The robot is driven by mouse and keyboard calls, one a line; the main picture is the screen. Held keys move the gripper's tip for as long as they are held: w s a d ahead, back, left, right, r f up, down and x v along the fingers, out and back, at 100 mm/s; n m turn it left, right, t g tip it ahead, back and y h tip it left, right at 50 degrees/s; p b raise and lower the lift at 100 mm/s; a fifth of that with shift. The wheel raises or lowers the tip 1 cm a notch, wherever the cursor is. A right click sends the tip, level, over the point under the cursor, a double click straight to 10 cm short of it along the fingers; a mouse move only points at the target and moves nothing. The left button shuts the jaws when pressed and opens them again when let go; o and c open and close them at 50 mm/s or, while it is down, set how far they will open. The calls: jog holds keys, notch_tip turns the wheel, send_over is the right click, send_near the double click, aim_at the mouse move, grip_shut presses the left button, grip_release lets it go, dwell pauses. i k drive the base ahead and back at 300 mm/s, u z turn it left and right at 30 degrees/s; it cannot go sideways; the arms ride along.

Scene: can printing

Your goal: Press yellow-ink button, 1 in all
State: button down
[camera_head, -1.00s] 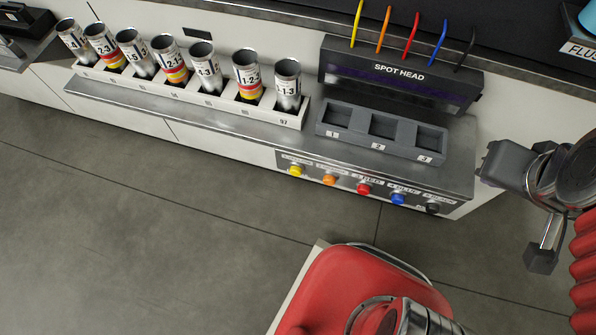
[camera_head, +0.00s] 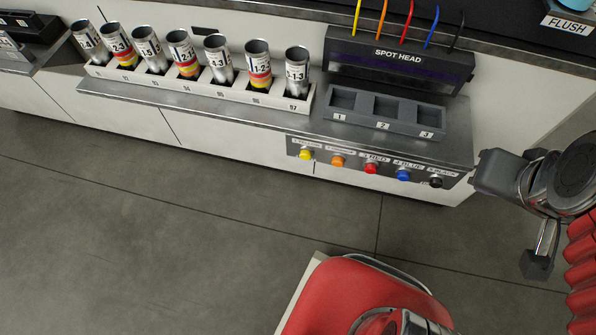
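The yellow button (camera_head: 306,154) is the leftmost in a row of coloured buttons on the grey front panel (camera_head: 330,147) below the counter. My gripper (camera_head: 535,264) hangs at the right side of the view, well to the right of the panel and apart from it. Its fingers are small and dark here, so I cannot tell if they are open or shut. The spot head (camera_head: 398,62) stands on the counter above the buttons, with coloured tubes running up from it.
Orange (camera_head: 337,161), red (camera_head: 371,168), blue (camera_head: 403,175) and black (camera_head: 436,182) buttons sit right of the yellow one. A three-slot tray (camera_head: 384,126) is empty. A white rack (camera_head: 215,93) holds several labelled cans. The floor (camera_head: 180,230) before the counter is clear.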

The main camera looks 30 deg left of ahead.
aim_at(304, 155)
jog(key=u, duration=0.05)
jog(key=k, duration=1.5)
jog(key=u, duration=1.5)
jog(key=i, duration=1)
jog(key=u, duration=0.05)
